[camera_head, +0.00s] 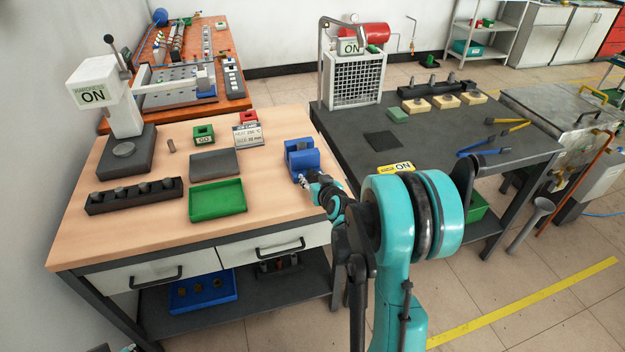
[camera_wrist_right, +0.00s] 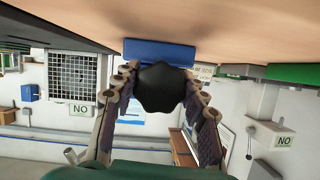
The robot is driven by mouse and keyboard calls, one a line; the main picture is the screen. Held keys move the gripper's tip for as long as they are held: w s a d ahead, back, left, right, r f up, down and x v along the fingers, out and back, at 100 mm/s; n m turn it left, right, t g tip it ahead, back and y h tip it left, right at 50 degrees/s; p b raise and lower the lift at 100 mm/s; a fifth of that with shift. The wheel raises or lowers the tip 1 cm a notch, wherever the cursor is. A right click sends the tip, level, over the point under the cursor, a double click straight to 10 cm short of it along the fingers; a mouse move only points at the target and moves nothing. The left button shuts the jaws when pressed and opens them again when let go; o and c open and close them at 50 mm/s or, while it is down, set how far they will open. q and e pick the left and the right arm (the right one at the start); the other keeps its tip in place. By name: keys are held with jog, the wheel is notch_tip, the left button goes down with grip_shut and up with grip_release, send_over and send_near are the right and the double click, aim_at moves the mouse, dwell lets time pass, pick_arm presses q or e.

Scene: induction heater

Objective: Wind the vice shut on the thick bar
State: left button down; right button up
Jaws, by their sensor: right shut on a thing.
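The blue vice (camera_head: 300,157) stands at the right front edge of the wooden bench. Its blue side also shows in the right wrist view (camera_wrist_right: 145,50). My right gripper (camera_head: 306,184) is at the front of the vice. In the right wrist view its two fingers stand on either side of a black lobed knob (camera_wrist_right: 161,88) in front of the vice, and are shut on it. The knob hides part of the vice. I cannot make out a thick bar in the vice jaws. My left gripper is not in view.
The wooden bench (camera_head: 130,228) also holds a green tray (camera_head: 217,215), a dark rack (camera_head: 97,208) of short bars, a small loose peg (camera_head: 171,146) and a hardness tester (camera_head: 103,95). A dark table (camera_head: 440,146) stands to the right.

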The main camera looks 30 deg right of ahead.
jog(key=shift+m, duration=0.4)
jog(key=o, duration=1.2)
jog(key=shift+c, duration=0.2)
jog(key=v, duration=1.2)
jog(key=shift+d, duration=0.15)
